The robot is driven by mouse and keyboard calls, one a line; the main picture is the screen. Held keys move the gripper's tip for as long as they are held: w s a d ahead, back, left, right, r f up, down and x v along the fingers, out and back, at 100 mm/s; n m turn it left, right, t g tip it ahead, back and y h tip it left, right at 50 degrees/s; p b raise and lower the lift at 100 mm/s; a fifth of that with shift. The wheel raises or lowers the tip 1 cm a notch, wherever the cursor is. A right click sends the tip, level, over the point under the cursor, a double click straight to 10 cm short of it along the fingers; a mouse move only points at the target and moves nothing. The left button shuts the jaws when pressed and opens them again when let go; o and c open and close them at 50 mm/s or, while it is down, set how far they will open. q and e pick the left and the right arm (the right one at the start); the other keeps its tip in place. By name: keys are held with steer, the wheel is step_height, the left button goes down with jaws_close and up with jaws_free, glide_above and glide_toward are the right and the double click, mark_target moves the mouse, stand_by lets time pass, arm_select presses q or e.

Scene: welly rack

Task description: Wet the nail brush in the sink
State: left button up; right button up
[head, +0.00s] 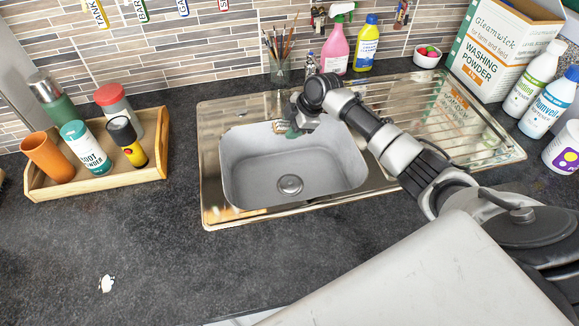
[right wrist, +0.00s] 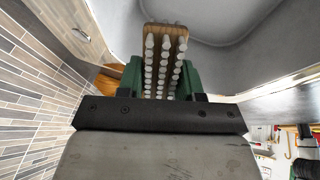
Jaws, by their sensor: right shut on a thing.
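The steel sink (head: 245,165) has a grey basin with a round drain (head: 290,185). My right gripper (head: 291,133) is over the back edge of the basin, pointing down toward it. In the right wrist view its green fingers (right wrist: 162,82) are shut on the nail brush (right wrist: 165,50), a wooden block with rows of pale bristles. The brush reaches out in front of the fingers, with the basin wall (right wrist: 225,25) beyond it. In the head view the brush is mostly hidden by my wrist. No water can be made out. My left gripper is not in view.
A wooden tray (head: 95,186) with bottles and cups stands left of the sink. A brush jar (head: 279,70), a pink spray bottle (head: 335,50) and a yellow bottle (head: 366,45) stand behind it. A washing powder box (head: 500,45) is at right. The front-left counter is mostly clear.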

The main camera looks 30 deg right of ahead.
steer(key=shift+r, duration=0.1)
stand_by(0.5)
step_height(320, 180, up, 4)
steer(key=p, duration=0.3)
steer(key=shift+p, duration=0.3)
stand_by(0.4)
